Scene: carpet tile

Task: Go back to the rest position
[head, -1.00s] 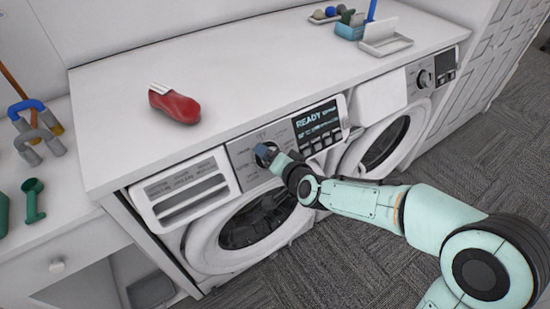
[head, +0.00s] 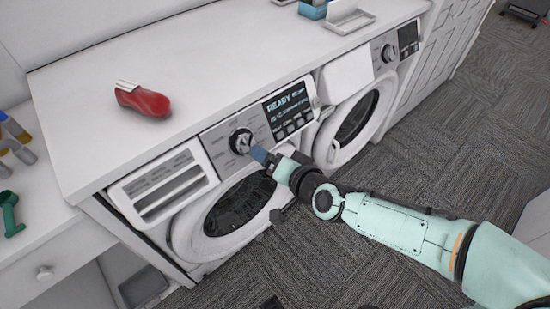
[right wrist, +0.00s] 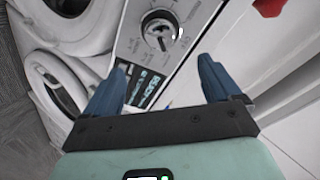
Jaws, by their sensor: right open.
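My right gripper (head: 262,157) is in front of the left washing machine's control panel, just below and to the right of its round dial (head: 241,141). In the right wrist view the two blue fingers (right wrist: 160,85) are spread apart with nothing between them. The dial also shows in that view (right wrist: 160,31), ahead of the fingertips and apart from them. The display beside the dial (head: 288,101) reads READY. My left gripper is not in view.
The left washer (head: 235,215) and right washer (head: 355,115) stand under a white counter (head: 200,60). A red shoe-like object (head: 143,99) lies on the counter. A green tool (head: 10,212) is at the far left. The carpet (head: 400,150) in front is clear.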

